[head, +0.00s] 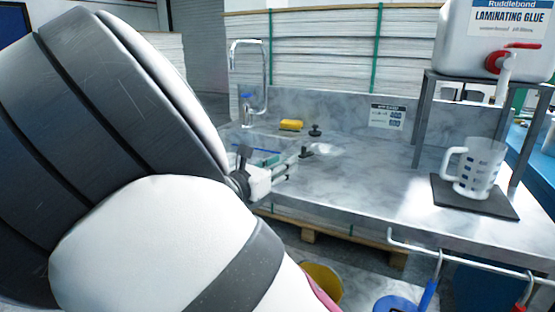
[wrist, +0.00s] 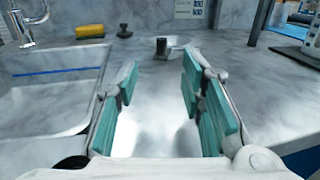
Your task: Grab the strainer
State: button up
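A small shallow metallic piece with a dark upright handle, which looks like the strainer (wrist: 177,42), lies on the counter beyond my fingertips in the wrist view. It also shows in the head view, right of my gripper, as a pale disc with a dark knob (head: 306,152); its fine detail is too small to tell. My gripper (wrist: 160,68) is open, with teal pads apart and nothing between them. In the head view my gripper (head: 278,176) is low over the counter by the sink, partly hidden by my arm.
A yellow sponge (head: 291,125) and a small dark plug-like piece (head: 315,131) lie behind. The sink with its tap (head: 262,75) is left. A measuring jug (head: 474,168) stands on a dark mat (head: 448,198) at right, near the glue container (head: 495,40).

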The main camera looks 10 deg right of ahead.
aim_at(302, 152)
jog(key=b+x, duration=0.2)
jog(key=x, duration=0.8)
jog(key=shift+w+d+b, duration=0.1)
jog(key=shift+d+b, duration=0.25)
jog(key=shift+b, duration=0.05)
grip_shut()
